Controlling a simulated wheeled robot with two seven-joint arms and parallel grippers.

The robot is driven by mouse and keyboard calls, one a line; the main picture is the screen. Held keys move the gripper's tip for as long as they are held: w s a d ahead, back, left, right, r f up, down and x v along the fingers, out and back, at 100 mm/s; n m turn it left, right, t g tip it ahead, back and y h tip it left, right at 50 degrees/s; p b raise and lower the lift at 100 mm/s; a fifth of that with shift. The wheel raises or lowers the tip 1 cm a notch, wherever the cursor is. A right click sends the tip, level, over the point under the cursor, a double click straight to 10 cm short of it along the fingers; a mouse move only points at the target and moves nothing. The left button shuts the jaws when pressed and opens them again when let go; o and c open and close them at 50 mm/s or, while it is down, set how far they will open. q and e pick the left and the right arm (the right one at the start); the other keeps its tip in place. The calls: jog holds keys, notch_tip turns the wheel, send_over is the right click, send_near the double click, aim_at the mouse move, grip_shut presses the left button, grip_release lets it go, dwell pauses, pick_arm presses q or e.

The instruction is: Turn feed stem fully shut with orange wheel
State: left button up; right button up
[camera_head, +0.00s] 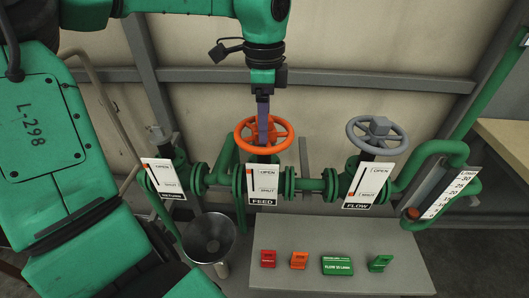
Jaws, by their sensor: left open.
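The orange wheel (284,131) sits on top of the feed valve at the middle of the head view. Below it is a white plate (263,184) marked OPEN above and SHUT below, with a FEED label. The small print and pointer are hard to read exactly. My left gripper (263,130) comes down from above over the wheel, its fingers reaching the wheel near the hub. It is open; whether it touches a spoke I cannot tell. The feed stem is mostly hidden behind the wheel, gripper and plate. My right gripper is not in view.
A grey wheel (377,135) marks the FLOW valve at right, and a RETURN plate (163,176) stands at left. Green pipes join them. A gauge (450,192) is far right. A metal funnel (210,238) and a grey bench (340,262) with small coloured blocks lie in front.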

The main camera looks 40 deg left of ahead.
pick_arm(q)
grip_shut()
jog(key=shift+r+m+p, duration=0.15)
jog(key=shift+m+p, duration=0.15)
jog(key=shift+m, duration=0.3)
jog(key=m+p, duration=0.2)
jog(key=m, duration=0.6)
jog(key=shift+r+p, duration=0.1)
jog(key=shift+p, duration=0.2)
jog(key=m+p, duration=0.1)
jog(key=m, duration=0.4)
jog(key=m+p, duration=0.1)
jog(key=m, duration=0.4)
jog(key=shift+f+m, duration=0.25)
jog(key=shift+m, duration=0.25)
